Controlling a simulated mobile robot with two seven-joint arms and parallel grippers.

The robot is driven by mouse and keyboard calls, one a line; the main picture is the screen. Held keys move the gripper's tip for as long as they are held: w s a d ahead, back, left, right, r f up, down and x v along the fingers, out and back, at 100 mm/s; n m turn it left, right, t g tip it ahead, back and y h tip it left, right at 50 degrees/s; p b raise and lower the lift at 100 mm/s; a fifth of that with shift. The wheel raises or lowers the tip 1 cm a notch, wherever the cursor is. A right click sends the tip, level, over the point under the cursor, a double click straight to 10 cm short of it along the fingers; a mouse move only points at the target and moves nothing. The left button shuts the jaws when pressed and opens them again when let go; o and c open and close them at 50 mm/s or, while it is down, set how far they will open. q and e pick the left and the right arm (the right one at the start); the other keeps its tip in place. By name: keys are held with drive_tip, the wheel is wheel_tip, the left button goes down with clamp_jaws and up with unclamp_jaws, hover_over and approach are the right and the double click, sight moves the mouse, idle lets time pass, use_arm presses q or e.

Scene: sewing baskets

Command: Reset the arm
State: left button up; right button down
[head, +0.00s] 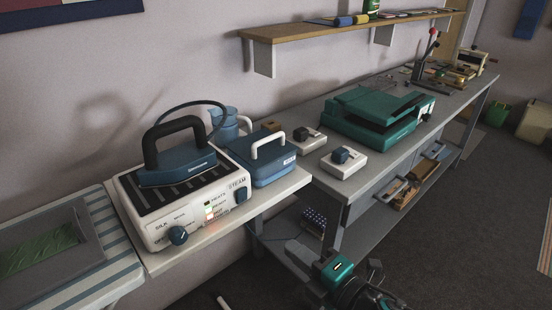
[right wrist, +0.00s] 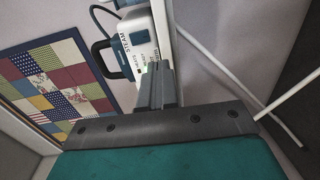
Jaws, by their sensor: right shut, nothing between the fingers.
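My right gripper (head: 302,254) is low in the head view, in front of the gap between the ironing table and the long grey bench. In the right wrist view its two fingers (right wrist: 156,84) are together with nothing between them. It is apart from the tables and touches nothing that I can see. My left gripper is in neither view.
A blue iron (head: 180,163) rests on a white steam station (head: 150,228), with a blue tank (head: 268,165) beside it. A green machine (head: 375,115) and two small white boxes stand on the bench (head: 385,158). A shelf (head: 330,28) is above. Dark floor (head: 450,240) is open at right.

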drive_tip(key=s+d+f+m+g+h, duration=0.1)
drive_tip(key=s+d+f+m+h, duration=0.3)
drive_tip(key=m, duration=0.7)
drive_tip(key=s+d+f+m+g+h+p, duration=0.1)
drive_tip(key=s+d+f+m+h, duration=0.3)
drive_tip(key=f+m, duration=0.5)
drive_tip(key=s+d+m+g, duration=0.1)
drive_tip(key=s+d+m, duration=0.1)
drive_tip(key=s, duration=0.1)
drive_tip(key=shift+s+m+p, duration=0.15)
drive_tip(key=shift+m+p, duration=0.15)
